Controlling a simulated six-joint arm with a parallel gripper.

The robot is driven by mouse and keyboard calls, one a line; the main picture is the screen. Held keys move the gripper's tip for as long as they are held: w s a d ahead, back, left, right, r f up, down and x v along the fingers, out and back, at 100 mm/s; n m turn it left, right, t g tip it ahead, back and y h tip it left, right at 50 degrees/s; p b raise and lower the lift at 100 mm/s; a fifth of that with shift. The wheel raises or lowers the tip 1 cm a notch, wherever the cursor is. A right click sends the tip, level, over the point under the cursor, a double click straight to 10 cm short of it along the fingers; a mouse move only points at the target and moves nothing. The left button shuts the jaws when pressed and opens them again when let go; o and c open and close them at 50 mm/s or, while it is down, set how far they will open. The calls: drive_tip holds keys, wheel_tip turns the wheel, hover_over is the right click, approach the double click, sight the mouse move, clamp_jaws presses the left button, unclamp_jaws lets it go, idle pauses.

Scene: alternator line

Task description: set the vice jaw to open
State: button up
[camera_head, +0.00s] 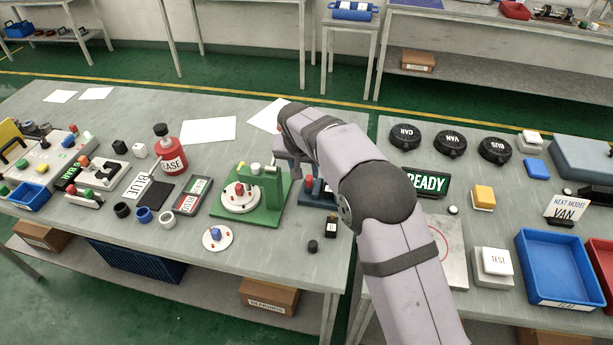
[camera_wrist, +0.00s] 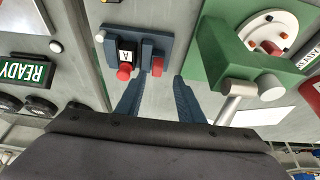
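The vice is a small blue fixture (camera_wrist: 138,35) in the upper middle of the wrist view. A dark block with a white "A" label (camera_wrist: 126,50) sits at its upright jaw pieces. A red ball knob (camera_wrist: 124,72) and a second red part (camera_wrist: 157,66) show at its near side. In the head view the vice (camera_head: 318,190) is partly hidden behind my arm. My gripper (camera_wrist: 159,78) is open, its two fingers apart, with the second red part just ahead of the gap. I cannot tell whether a finger touches the vice. No object shows between the fingers.
A green press fixture (camera_head: 272,195) stands close left of the vice in the head view; its grey handle (camera_wrist: 232,98) is near my right finger in the wrist view. A READY sign (camera_head: 428,183) stands to the right. A small black cap (camera_head: 313,246) lies in front.

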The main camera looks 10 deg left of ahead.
drive_tip(key=shift+b+v, duration=0.4)
drive_tip(key=shift+v, duration=1.1)
drive_tip(key=s+d+g, duration=0.1)
drive_tip(key=s+d, duration=0.4)
drive_tip(key=d, duration=0.4)
drive_tip(key=s+d+g, duration=0.1)
drive_tip(key=s+d, duration=0.3)
drive_tip(key=d, duration=0.5)
drive_tip(key=s+d+f+g, duration=0.1)
drive_tip(key=s+d, duration=0.4)
drive_tip(key=s, duration=0.6)
drive_tip(key=s+d+f+g, duration=0.1)
drive_tip(key=s+d+f, duration=0.3)
drive_tip(key=s, duration=0.7)
drive_tip(key=d, duration=0.2)
drive_tip(key=shift+s+d+g, duration=0.25)
drive_tip(key=shift+d+g, duration=0.05)
